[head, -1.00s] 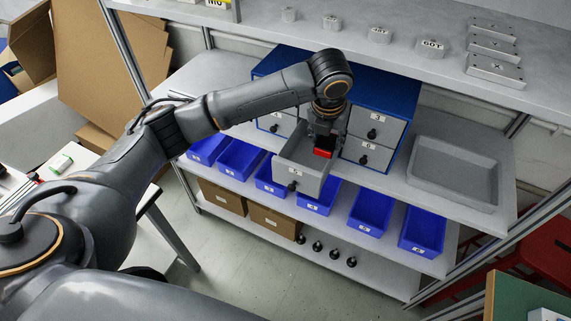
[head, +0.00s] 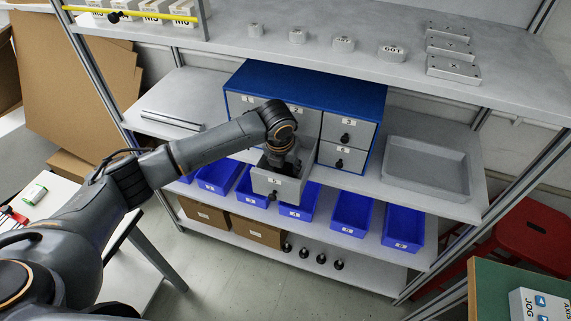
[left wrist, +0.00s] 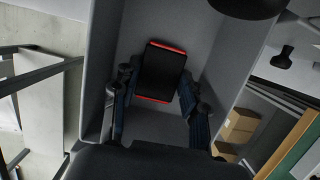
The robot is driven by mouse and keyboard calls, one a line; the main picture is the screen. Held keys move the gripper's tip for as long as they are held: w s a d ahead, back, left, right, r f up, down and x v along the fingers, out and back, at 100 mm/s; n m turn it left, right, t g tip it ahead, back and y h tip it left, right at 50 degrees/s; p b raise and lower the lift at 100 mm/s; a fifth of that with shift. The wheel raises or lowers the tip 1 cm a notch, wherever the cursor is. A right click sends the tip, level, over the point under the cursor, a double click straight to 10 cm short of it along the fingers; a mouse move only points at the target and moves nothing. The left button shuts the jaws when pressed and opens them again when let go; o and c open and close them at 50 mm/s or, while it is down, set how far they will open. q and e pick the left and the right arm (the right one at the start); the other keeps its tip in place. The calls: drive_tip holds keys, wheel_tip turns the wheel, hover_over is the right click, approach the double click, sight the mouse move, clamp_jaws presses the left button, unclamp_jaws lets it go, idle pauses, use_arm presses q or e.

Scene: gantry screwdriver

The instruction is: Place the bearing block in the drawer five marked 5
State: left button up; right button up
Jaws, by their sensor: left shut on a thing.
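The blue cabinet (head: 305,87) with grey drawers stands on the middle shelf. Its drawer in the middle of the bottom row, drawer five (head: 277,185), is pulled out; the small digit on its label is hard to read. My left gripper (head: 280,164) reaches down into this open drawer. In the left wrist view the bearing block (left wrist: 162,68), black with red edges, is between the fingers of my left gripper (left wrist: 157,95), which is shut on it. The grey drawer walls (left wrist: 215,60) surround it. In the head view the block is hidden. My right gripper is not in view.
A grey tray (head: 427,170) stands right of the cabinet. Several blue bins (head: 352,214) line the shelf below. Metal blocks (head: 343,44) sit on the top shelf above. The cabinet's closed right-hand drawers (head: 345,132) are beside the open one.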

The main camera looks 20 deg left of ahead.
use_arm(q)
drive_tip(key=o, duration=1.3)
drive_tip(key=b+v, duration=0.1)
drive_tip(key=v, duration=1.1)
